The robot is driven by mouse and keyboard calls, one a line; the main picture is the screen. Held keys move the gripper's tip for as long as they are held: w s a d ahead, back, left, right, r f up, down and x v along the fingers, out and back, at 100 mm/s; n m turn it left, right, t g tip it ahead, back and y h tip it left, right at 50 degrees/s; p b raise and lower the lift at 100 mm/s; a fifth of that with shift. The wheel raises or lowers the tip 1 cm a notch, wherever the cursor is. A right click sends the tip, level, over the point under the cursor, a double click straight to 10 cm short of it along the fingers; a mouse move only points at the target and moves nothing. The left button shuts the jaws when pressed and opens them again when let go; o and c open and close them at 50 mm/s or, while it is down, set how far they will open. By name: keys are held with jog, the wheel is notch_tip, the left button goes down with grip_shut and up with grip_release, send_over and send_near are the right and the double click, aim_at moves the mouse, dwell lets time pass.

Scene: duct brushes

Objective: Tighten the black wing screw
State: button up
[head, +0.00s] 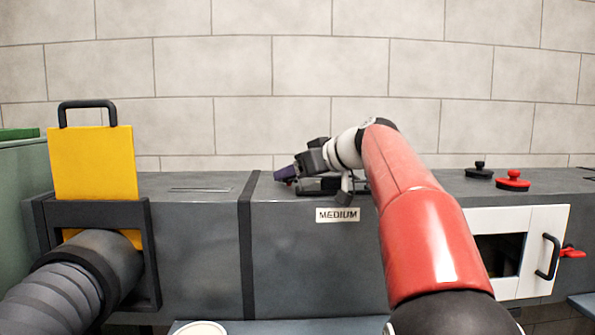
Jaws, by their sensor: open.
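My gripper (291,175) is at the end of my red and white arm, low over the top of the grey duct (290,250), behind the MEDIUM label (338,215). It is open. A dark purple piece shows at its left end; I cannot tell whether it is part of the gripper. I cannot make out a black wing screw for certain; the gripper and arm hide part of the duct top. A dark, flat shape lies under the gripper, too small and covered to identify.
A black knobbed plug (479,171) and a red one (513,181) sit on the duct top at right. Below is a white-framed door (533,238) with a black handle. A yellow plate (93,165) stands at left above a flexible hose (60,290). A brick wall stands behind.

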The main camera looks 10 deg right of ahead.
aim_at(284, 189)
jog(key=shift+c, duration=0.2)
jog(key=c, duration=0.9)
jog(key=shift+c, duration=0.2)
jog(key=shift+a+m+h, duration=0.1)
jog(key=shift+m+h, duration=0.2)
jog(key=shift+h, duration=0.1)
jog(key=shift+s+a+m+t+h+b, duration=0.15)
jog(key=shift+a+m+t+h+b, duration=0.15)
jog(key=shift+m+t+h, duration=0.45)
jog(key=m+h, duration=0.3)
jog(key=a+m+h+p, duration=0.1)
jog(key=h, duration=0.1)
jog(key=shift+m+t, duration=0.35)
jog(key=m+h, duration=0.2)
jog(key=a+m+g+h+b, duration=0.1)
jog(key=m+h, duration=0.1)
jog(key=h, duration=0.1)
jog(key=shift+f+b, duration=0.15)
jog(key=shift+b, duration=0.15)
jog(key=shift+w+a+m+g+h, duration=0.1)
jog(key=shift+w+m+g+h, duration=0.1)
jog(key=shift+m+g+h, duration=0.8)
jog(key=shift+m+h, duration=0.55)
jog(key=shift+m, duration=0.05)
